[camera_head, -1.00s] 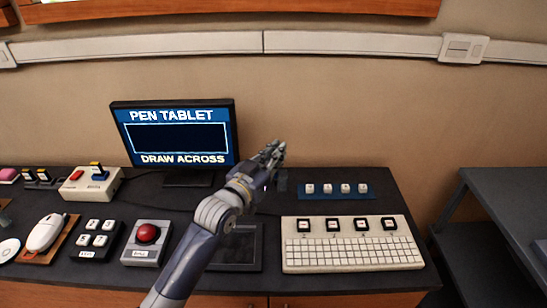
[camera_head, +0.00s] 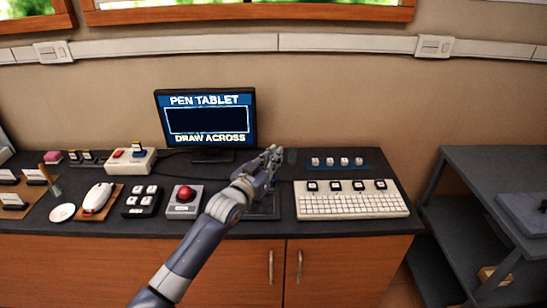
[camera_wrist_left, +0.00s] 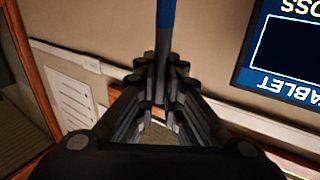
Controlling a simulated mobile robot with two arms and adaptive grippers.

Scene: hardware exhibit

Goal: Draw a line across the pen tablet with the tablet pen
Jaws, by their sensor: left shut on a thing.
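The pen tablet (camera_head: 264,206) is a dark flat slab on the counter, partly hidden behind my left arm. My left gripper (camera_head: 270,163) appears above and behind it in the head view. In the left wrist view the gripper (camera_wrist_left: 161,82) is shut on a slim pen, blue at its upper visible part (camera_wrist_left: 166,14) and grey between the fingers. The pen cannot be made out in the head view, and its tip is not clear. The monitor (camera_head: 208,120) reads "PEN TABLET" and "DRAW ACROSS", with an empty dark box. My right gripper is not in view.
A white keyboard (camera_head: 352,206) lies right of the tablet, with a blue key strip (camera_head: 372,167) behind it. A red button box (camera_head: 185,208) stands left of the tablet. A grey shelf (camera_head: 480,165) stands to the right, past a gap.

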